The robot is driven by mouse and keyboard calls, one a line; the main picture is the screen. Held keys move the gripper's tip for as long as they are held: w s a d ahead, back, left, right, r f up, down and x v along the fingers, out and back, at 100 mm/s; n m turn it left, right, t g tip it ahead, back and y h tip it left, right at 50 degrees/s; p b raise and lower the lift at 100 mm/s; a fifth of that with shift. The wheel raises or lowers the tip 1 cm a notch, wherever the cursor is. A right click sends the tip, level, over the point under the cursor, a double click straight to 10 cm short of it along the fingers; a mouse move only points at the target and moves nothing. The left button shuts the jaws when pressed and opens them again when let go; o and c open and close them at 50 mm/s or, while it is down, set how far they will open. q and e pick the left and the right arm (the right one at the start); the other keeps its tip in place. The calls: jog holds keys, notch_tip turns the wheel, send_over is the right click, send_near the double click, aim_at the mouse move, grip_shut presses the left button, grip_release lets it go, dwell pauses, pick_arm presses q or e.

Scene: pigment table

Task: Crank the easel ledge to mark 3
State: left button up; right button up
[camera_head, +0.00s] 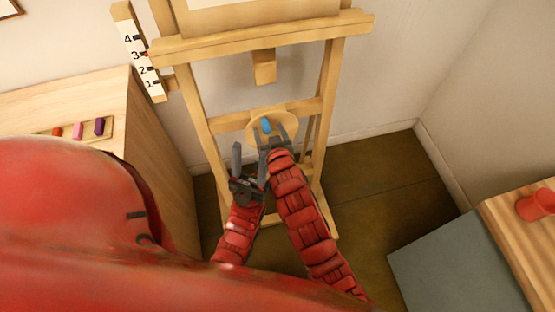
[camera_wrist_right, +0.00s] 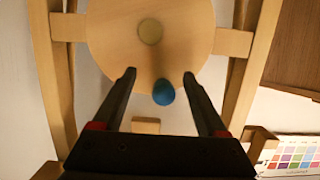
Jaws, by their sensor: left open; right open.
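The wooden easel (camera_head: 330,85) stands against the wall, its ledge (camera_head: 265,38) running across the upper part. A white scale (camera_head: 134,50) numbered 1 to 4 stands at the ledge's left end; a small red tip there shows close to mark 3. The round wooden crank disc (camera_head: 255,122) has a blue knob (camera_head: 267,125). In the right wrist view the blue knob (camera_wrist_right: 163,92) lies between the open fingers of my right gripper (camera_wrist_right: 159,75), with gaps on both sides. My right gripper (camera_head: 274,140) is at the disc. My left gripper (camera_head: 249,160) is open and empty, lower left of it.
A wooden table (camera_head: 80,95) at the left holds a tray of coloured pigment sticks (camera_head: 78,130). At the right are a grey block (camera_head: 455,265) and a wooden top (camera_head: 525,230) with red cups (camera_head: 535,207). A colour chart (camera_wrist_right: 294,158) shows in the right wrist view.

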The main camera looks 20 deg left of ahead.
jog(key=s+f+v, duration=0.1)
jog(key=v, duration=0.7)
jog(key=shift+f+b, duration=0.3)
jog(key=shift+b, duration=0.1)
jog(key=shift+r, duration=0.1)
